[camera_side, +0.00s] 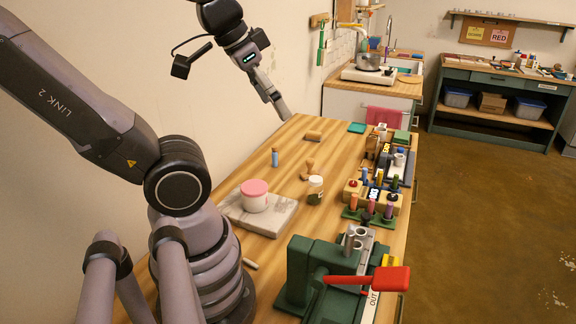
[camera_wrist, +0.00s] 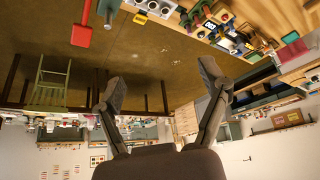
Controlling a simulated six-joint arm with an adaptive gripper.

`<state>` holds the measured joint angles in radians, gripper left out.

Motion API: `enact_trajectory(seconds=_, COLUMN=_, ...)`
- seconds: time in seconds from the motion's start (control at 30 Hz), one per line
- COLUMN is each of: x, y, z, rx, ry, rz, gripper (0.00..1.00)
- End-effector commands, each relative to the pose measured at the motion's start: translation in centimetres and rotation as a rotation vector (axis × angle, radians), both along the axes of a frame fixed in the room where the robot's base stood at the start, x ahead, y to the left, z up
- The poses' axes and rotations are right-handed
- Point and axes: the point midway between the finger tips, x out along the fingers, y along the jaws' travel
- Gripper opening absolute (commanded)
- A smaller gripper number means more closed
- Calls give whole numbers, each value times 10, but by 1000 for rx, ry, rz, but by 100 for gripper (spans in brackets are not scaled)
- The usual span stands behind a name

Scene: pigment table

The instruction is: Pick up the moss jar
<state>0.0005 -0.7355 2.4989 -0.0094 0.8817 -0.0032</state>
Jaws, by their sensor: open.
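A small clear jar with dark green contents and a pale lid, which looks like the moss jar (camera_side: 315,190), stands upright near the middle of the wooden table in the side view. I cannot make it out in the wrist view. My gripper (camera_side: 277,103) is high beyond the table's far left edge, well away from the jar. In the wrist view my gripper (camera_wrist: 162,85) has its two fingers spread, with nothing between them.
A white tub with a pink lid (camera_side: 255,196) sits on a stone slab (camera_side: 272,217) left of the jar. A wooden piece (camera_side: 307,170) is just behind it. A green press with a red lever (camera_side: 368,279) stands in front. Racks of small bottles (camera_side: 370,217) line the right edge.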

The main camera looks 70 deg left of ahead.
Motion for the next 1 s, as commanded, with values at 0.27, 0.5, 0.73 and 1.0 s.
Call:
enact_trajectory(seconds=0.27, x=97, y=-23, z=-21, rx=-199, ry=-58, rz=138, gripper=75)
enact_trajectory(seconds=0.5, x=197, y=-17, z=-79, rx=-333, ry=-152, rz=439, gripper=75)
enact_trajectory(seconds=0.73, x=250, y=23, z=-167, rx=-279, ry=-264, rz=774, gripper=75)
enact_trajectory(seconds=1.0, x=237, y=93, z=-269, rx=27, ry=-447, rz=1074, gripper=75)
